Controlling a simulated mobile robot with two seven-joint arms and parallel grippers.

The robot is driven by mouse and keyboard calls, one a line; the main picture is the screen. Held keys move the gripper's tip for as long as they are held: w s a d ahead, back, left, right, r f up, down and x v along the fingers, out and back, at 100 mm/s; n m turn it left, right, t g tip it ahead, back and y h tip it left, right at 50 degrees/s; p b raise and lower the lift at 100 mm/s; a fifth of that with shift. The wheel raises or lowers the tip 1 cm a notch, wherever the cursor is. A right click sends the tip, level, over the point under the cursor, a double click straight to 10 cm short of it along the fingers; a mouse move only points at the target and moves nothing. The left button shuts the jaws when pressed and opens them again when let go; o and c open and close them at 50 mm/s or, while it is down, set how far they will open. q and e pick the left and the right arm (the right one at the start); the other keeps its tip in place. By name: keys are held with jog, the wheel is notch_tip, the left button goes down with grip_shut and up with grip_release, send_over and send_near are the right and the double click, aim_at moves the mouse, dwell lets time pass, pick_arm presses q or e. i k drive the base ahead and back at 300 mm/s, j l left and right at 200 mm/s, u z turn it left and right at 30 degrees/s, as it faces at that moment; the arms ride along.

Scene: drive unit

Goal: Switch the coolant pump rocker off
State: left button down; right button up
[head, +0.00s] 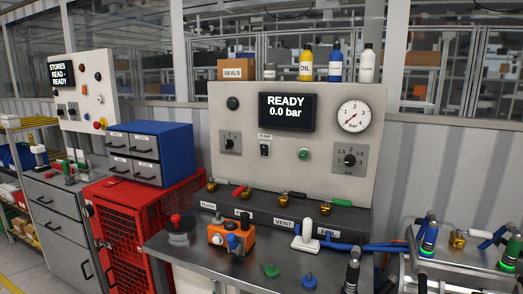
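The pump rocker (264,149) is a small dark switch under a "PUMP" label on the grey control panel (225,180). It sits below the display (287,112), which reads "READY 0.0 bar". The rocker is too small to tell which side is pressed. Neither of my grippers shows in the head view.
Around the rocker are a rotary knob (230,143), a green button (304,154), another knob (350,160) and a gauge (354,115). Several valves line the ledge below. The bench (205,262) holds an orange device (232,236) and a white-handled part (306,235).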

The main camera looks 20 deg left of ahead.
aim_at(264, 148)
jog(key=i+j, duration=1.1)
jog(key=k+j+u, duration=0.05)
jog(key=j, duration=0.1)
